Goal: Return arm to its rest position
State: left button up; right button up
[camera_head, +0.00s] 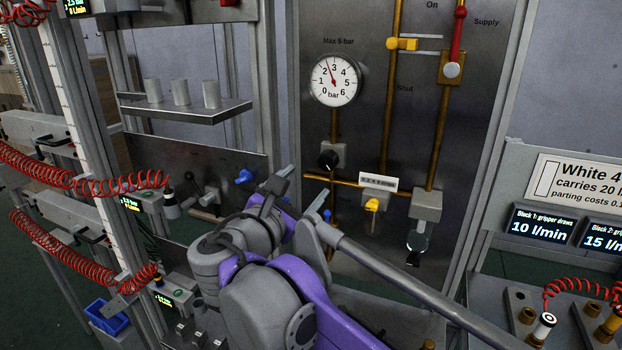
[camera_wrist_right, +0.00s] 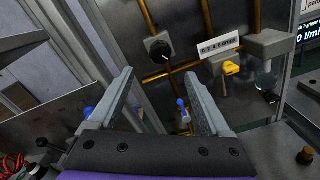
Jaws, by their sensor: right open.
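My right arm (camera_head: 285,290), purple and grey, reaches up from the bottom middle of the head view. Its gripper (camera_head: 303,186) is in front of the lower left of the metal gauge panel (camera_head: 360,120). In the right wrist view the two grey fingers of the right gripper (camera_wrist_right: 159,76) stand apart with nothing between them that they hold. A black knob (camera_wrist_right: 158,48) and brass pipes show beyond the fingertips. My left gripper is not in view.
A round pressure gauge (camera_head: 335,80) sits on the panel, with a yellow valve (camera_head: 372,204) lower right. A shelf (camera_head: 195,113) with metal cups stands left. Red coiled hoses (camera_head: 85,182) hang at far left. A blue-handled valve (camera_head: 244,177) is near the gripper's left.

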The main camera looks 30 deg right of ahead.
jog(key=shift+s+a, duration=0.1)
dwell(0.4)
jog(key=s+d+f+m+g+y, duration=0.1)
jog(key=s+f+m+g+y, duration=0.2)
jog(key=f, duration=0.5)
jog(key=s+d+f+m+g+y+p, duration=0.1)
jog(key=s+f+m, duration=0.35)
jog(key=f, duration=0.25)
jog(key=s+d+f+m+g+y, duration=0.1)
jog(key=s+f+m+y, duration=0.25)
jog(key=f, duration=0.45)
jog(key=s+a+f+m+y, duration=0.3)
jog(key=s+a+f+m, duration=0.1)
jog(key=f, duration=0.3)
jog(key=s+a+f+m+g+y+p, duration=0.1)
jog(key=s+a+f+m+y, duration=0.2)
jog(key=s+a+f+m, duration=0.1)
notch_tip(320, 180, down, 3)
jog(key=shift+s+a+f+m, duration=0.1)
jog(key=shift+s+a+m, duration=0.25)
jog(key=shift+s+m, duration=0.6)
jog(key=shift+s+n+y, duration=0.2)
jog(key=shift+n+y, duration=0.05)
jog(key=shift+n, duration=0.1)
